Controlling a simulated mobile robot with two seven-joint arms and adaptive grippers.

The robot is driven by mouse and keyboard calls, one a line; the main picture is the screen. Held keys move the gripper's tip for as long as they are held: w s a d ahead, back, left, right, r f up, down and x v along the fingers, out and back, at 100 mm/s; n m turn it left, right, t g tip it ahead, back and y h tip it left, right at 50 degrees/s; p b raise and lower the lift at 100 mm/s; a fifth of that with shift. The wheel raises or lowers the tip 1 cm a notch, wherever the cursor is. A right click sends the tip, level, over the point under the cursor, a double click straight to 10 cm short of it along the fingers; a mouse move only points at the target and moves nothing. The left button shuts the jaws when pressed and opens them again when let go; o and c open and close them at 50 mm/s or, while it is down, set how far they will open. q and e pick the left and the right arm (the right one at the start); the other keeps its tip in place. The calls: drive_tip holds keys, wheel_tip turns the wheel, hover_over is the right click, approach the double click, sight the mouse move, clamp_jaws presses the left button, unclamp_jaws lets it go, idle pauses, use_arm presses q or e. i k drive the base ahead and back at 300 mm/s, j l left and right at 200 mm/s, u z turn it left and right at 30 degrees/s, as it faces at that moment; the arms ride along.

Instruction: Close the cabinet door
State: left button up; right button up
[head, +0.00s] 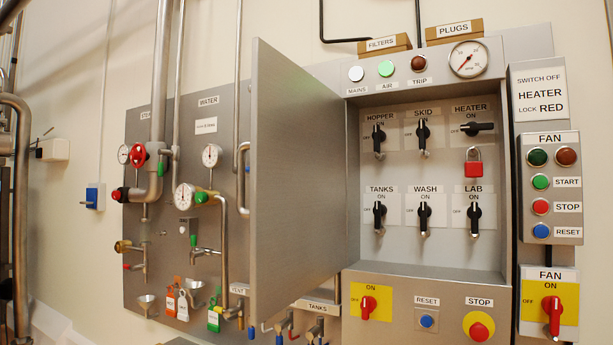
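The grey cabinet door (300,190) stands wide open, swung out to the left of the cabinet. The grey cabinet (435,260) is on the wall at the right, and its inside shows several black rotary switches. The heater switch (478,128) is turned sideways, with a red padlock (473,165) hanging below it. The other switches inside point upright. The door hides part of the wall panel behind it. Neither of my grippers is in view.
A grey panel (180,250) with pipes, gauges, valves and hanging tags is left of the door. Fan buttons (549,190) and a yellow fan switch (550,304) are at the right. Boxes (455,31) marked filters and plugs sit on top of the cabinet. The doorway front looks clear.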

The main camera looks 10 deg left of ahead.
sight(297, 213)
drive_tip(key=i+j+z, duration=0.15)
drive_tip(key=j+z, duration=0.2)
drive_tip(key=j, duration=0.55)
drive_tip(key=i+j+z, duration=0.1)
drive_tip(key=j+z, duration=0.2)
drive_tip(key=j, duration=0.6)
drive_tip(key=j+z, duration=0.35)
drive_tip(key=j, duration=0.55)
